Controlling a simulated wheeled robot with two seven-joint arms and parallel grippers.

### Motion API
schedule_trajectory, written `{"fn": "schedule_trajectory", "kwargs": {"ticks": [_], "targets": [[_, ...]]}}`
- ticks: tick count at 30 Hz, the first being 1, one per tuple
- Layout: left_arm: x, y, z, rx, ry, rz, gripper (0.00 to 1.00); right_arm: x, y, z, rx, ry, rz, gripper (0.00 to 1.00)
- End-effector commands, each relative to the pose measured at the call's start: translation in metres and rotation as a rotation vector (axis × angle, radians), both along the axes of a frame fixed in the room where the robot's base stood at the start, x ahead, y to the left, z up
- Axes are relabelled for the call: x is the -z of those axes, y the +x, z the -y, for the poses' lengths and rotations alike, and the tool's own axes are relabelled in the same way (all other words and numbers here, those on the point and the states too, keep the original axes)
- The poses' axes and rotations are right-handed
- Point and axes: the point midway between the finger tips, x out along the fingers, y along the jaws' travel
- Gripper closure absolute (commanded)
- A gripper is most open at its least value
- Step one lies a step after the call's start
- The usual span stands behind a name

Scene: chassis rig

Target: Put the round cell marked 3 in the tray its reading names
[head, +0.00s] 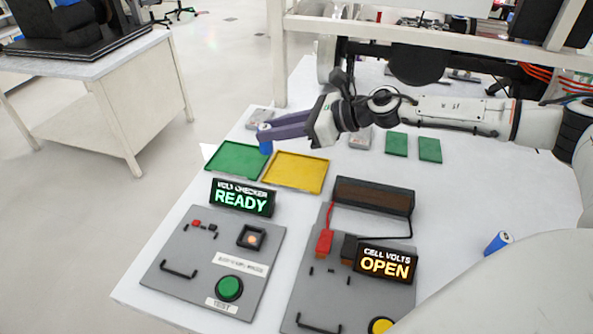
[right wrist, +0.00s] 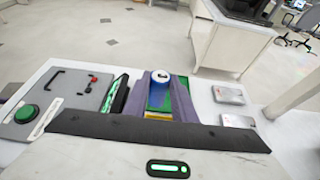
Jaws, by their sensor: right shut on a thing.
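My right gripper (head: 266,136) is shut on a round blue cell (head: 266,148) and holds it over the right part of the green tray (head: 232,161), near the yellow tray (head: 296,172). In the right wrist view the cell (right wrist: 160,78) shows its pale top between the purple fingers, with green tray behind it. No number is readable on it. Another blue cell (head: 497,243) lies at the right of the table. The volt checker display (head: 242,198) reads READY. The cell volts display (head: 385,264) reads OPEN.
The checker panel (head: 182,285) has a square socket (head: 251,237) and a green button (head: 229,288). A dark brown holder (head: 373,195) with red and black leads stands right of it. The table's left edge is close to the trays.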

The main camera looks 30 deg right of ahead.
Motion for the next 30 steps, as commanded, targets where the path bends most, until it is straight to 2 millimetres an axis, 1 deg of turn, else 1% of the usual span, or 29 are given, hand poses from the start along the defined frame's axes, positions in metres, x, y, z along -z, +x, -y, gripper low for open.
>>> {"fn": "schedule_trajectory", "kwargs": {"ticks": [1,3,5,7,9,11,15,18,22,27,30], "targets": [[0.0,0.0,0.0,0.0,0.0,0.0,0.41,0.0,-0.002,0.014,0.006,-0.001,-0.003,1.0],[0.001,0.0,0.0,0.0,0.0,0.0,0.41,-0.005,-0.006,0.035,0.009,-0.002,-0.003,1.0],[0.001,0.0,0.0,0.0,0.0,0.0,0.41,-0.01,-0.009,0.051,0.009,-0.003,0.0,1.0],[0.001,0.0,0.0,0.0,0.0,0.0,0.41,-0.014,-0.013,0.061,0.008,-0.001,0.002,1.0],[0.002,0.0,0.0,0.0,0.0,0.0,0.41,-0.011,-0.015,0.067,0.007,0.0,0.001,1.0],[0.004,0.0,0.0,0.0,0.0,0.0,0.41,-0.003,-0.016,0.069,0.008,0.001,0.0,1.0],[0.008,0.0,0.0,0.0,0.0,0.0,0.41,0.025,-0.016,0.068,0.007,0.003,-0.001,1.0],[0.009,0.0,0.0,0.0,0.0,0.001,0.41,0.039,-0.016,0.068,0.007,0.003,0.001,1.0],[0.01,0.0,0.0,0.0,0.0,0.001,0.41,0.049,-0.015,0.069,0.008,0.003,0.003,1.0],[0.013,0.001,0.0,0.0,0.0,0.002,0.41,0.074,-0.015,0.068,0.007,0.003,0.001,1.0],[0.013,0.001,0.0,0.001,0.0,0.002,0.41,0.082,-0.015,0.069,0.008,0.003,0.003,1.0]]}}
